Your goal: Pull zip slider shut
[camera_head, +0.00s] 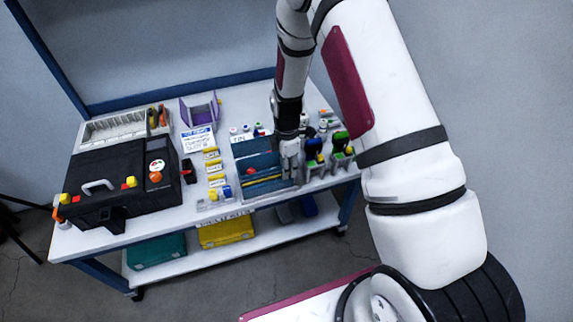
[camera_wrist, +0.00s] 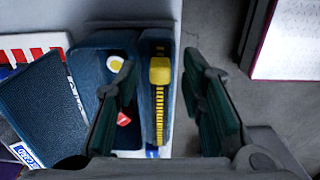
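A dark blue pouch (camera_head: 258,162) lies at the front edge of the white workbench, and it also shows in the wrist view (camera_wrist: 91,62). A yellow zip (camera_wrist: 159,118) runs along its right part. The yellow zip slider (camera_wrist: 160,70) sits toward the far end of that track. The pouch compartment beside the zip holds a white-and-yellow round item and a red item. My gripper (camera_head: 290,168) is over the pouch's right end. In the wrist view my gripper (camera_wrist: 160,88) is open, its dark fingers on either side of the zip, with nothing between the pads visibly held.
A black toolbox (camera_head: 122,183) stands at the left of the bench. A purple holder (camera_head: 200,110) is at the back. Small yellow-labelled items (camera_head: 215,167) stand left of the pouch. Bottles (camera_head: 338,140) are right of my gripper. Floor lies beyond the bench's front edge.

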